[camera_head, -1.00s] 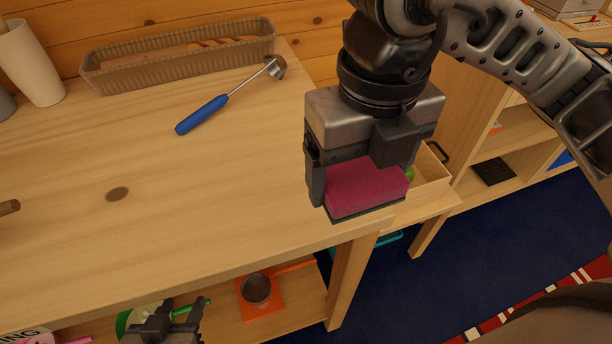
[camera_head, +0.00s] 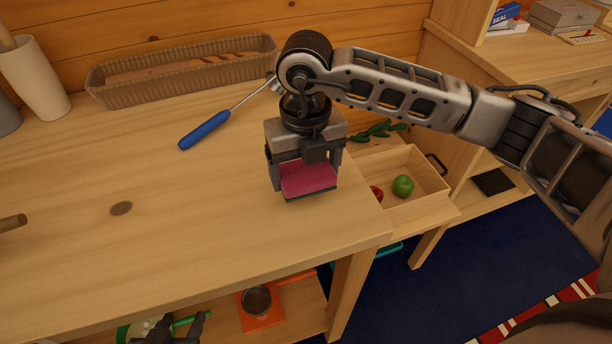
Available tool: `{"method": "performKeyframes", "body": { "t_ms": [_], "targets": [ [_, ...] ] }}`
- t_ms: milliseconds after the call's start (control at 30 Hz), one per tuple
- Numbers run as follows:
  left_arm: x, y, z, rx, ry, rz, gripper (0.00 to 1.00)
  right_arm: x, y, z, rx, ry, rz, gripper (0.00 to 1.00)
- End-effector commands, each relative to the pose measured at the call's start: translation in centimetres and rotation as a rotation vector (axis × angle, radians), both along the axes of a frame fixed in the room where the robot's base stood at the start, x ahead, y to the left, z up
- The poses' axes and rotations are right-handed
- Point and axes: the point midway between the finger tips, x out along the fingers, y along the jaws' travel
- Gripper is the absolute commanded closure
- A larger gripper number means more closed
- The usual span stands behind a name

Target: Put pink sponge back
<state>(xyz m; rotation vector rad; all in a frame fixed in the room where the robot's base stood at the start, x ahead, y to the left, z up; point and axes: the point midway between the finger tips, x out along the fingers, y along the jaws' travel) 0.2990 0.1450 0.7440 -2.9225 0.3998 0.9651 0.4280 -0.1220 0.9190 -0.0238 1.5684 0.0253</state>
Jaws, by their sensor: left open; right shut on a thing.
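The pink sponge (camera_head: 309,179) has a dark green underside. My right gripper (camera_head: 305,172) is shut on it, fingers at its left and right sides, over the right part of the wooden table (camera_head: 200,230). I cannot tell whether the sponge touches the tabletop. My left gripper (camera_head: 172,330) is at the bottom edge of the view, low in front of the table, open and partly cut off.
A ribbed basket (camera_head: 180,72) stands at the back, with a blue-handled tool (camera_head: 205,130) before it. A wooden box (camera_head: 425,180) right of the table holds a green apple (camera_head: 403,186) and something red. A pot (camera_head: 257,300) sits on the lower shelf.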

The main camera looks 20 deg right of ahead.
Motion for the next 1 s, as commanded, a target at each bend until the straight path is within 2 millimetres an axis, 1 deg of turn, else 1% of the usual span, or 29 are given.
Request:
{"method": "performKeyframes", "body": {
  "t_ms": [33, 100, 167, 400, 533, 567, 600, 633, 833, 933, 1000],
  "targets": [
    [0.0, 0.0, 0.5, 0.002, -0.002, 0.0, 0.56, -0.2, -0.1, -0.8, -0.003, 0.007, 0.0, 0.37],
    [0.1, 0.1, 0.7, 0.005, -0.002, -0.001, 0.56, -0.2, -0.1, -1.8, -0.003, 0.007, 0.001, 0.37],
    [0.1, 0.1, 0.6, 0.005, -0.002, 0.0, 0.56, -0.2, 0.0, -2.3, -0.001, 0.004, 0.001, 0.37],
    [-0.1, 0.2, -0.1, 0.009, 0.008, 0.0, 0.56, -0.1, 0.0, -2.6, -0.001, 0.002, 0.001, 0.37],
    [0.0, 0.1, -0.5, 0.006, 0.007, 0.0, 0.56, -0.1, 0.0, -3.0, -0.001, 0.002, 0.001, 0.37],
    [0.0, 0.1, -0.3, 0.005, 0.006, 0.001, 0.56, -0.1, 0.0, -2.9, -0.001, 0.002, 0.001, 0.14],
    [0.0, 0.1, -0.1, 0.004, 0.004, 0.002, 0.56, -0.1, 0.0, -2.8, -0.001, 0.002, 0.001, 0.02],
    [0.0, 0.1, -0.1, 0.004, 0.003, 0.002, 0.56, -0.2, 0.0, -2.8, -0.001, 0.002, 0.001, 0.0],
    [0.3, 0.0, 0.5, -0.003, -0.008, 0.005, 0.56, -0.2, 0.0, -2.8, -0.001, 0.002, 0.001, 0.0],
    [0.3, 0.0, 1.1, -0.003, -0.009, 0.006, 0.56, -0.1, 0.0, -2.2, -0.001, 0.002, 0.001, 0.0],
    [0.3, 0.0, 0.7, -0.002, -0.01, 0.006, 0.56, -0.1, 0.0, -1.7, 0.0, -0.001, 0.001, 0.0]
  ]
}}
